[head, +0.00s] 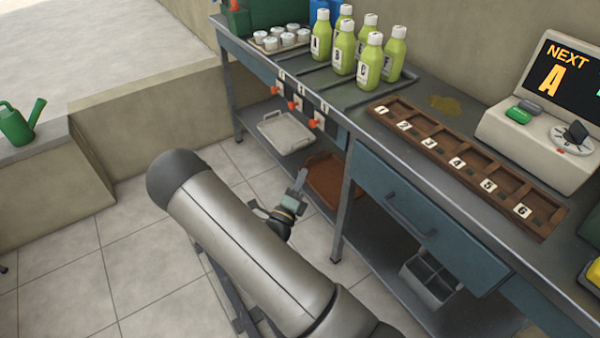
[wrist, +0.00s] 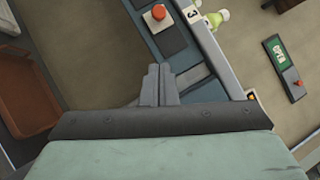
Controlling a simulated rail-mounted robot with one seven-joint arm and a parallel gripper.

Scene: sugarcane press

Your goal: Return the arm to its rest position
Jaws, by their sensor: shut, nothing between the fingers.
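My arm's thick grey link fills the lower middle of the head view, bent over the tiled floor in front of the metal bench (head: 440,150). My gripper (head: 301,180) points up and away from the link, low in front of the bench's open lower part. It also shows in the wrist view (wrist: 158,72), where its two fingers are together with nothing between them. In the wrist view the fingertips appear near a dark panel with an orange button (wrist: 158,12); I cannot tell the gap. The link hides part of the floor.
Several green bottles (head: 343,47) stand on the bench, beside a wooden tray with numbered slots (head: 455,160) and a display (head: 568,80). Orange knobs (head: 317,123) stick out at the bench front. A green watering can (head: 16,125) stands left.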

